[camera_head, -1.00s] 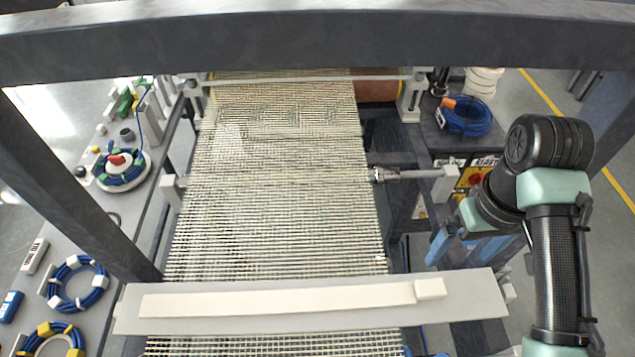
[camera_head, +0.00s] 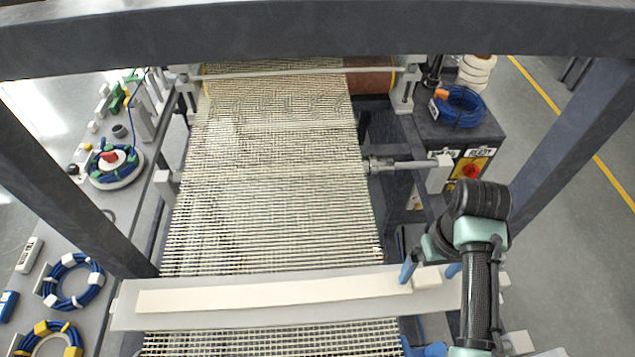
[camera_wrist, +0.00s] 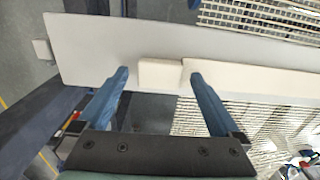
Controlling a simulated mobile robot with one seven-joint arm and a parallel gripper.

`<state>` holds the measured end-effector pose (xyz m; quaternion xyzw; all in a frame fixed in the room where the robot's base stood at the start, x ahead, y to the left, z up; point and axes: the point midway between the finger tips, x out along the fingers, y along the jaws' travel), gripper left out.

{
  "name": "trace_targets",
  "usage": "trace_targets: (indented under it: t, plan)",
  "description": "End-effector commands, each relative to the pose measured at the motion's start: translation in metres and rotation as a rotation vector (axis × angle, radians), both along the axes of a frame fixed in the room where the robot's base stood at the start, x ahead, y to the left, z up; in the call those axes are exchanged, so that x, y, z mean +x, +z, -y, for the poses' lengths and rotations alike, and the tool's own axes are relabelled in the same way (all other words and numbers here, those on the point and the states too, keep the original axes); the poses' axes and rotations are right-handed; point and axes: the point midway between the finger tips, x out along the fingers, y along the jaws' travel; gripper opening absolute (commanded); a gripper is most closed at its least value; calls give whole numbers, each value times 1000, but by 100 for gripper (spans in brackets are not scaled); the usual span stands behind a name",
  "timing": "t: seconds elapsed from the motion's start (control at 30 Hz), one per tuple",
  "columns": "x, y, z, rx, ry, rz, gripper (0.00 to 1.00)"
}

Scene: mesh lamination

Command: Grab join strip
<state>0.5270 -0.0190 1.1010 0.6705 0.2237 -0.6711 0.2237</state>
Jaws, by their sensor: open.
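The join strip (camera_head: 270,294) is a long cream band lying flat along a grey board (camera_head: 125,312) that crosses over the mesh. A small pale block (camera_head: 427,277) sits at the strip's right end. In the wrist view the block (camera_wrist: 160,73) and the strip's end (camera_wrist: 230,79) lie side by side on the grey board. My gripper (camera_head: 432,271) is open, at the right end of the board. In the wrist view its two blue fingers (camera_wrist: 158,77) are spread either side of the block, and nothing is clamped. Whether the fingertips touch the board is unclear.
The woven mesh (camera_head: 270,190) runs under the board and back to a roller (camera_head: 370,80). A dark frame beam (camera_head: 300,28) spans overhead, with posts on both sides.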

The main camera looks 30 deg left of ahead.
Motion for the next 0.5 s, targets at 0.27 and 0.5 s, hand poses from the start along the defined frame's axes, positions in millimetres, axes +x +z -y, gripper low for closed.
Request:
trace_targets:
  t: [0.27,0.5]
  plan:
    - [0,-2,0,-1,0,1,95]
    - [0,-2,0,0,0,1,51]
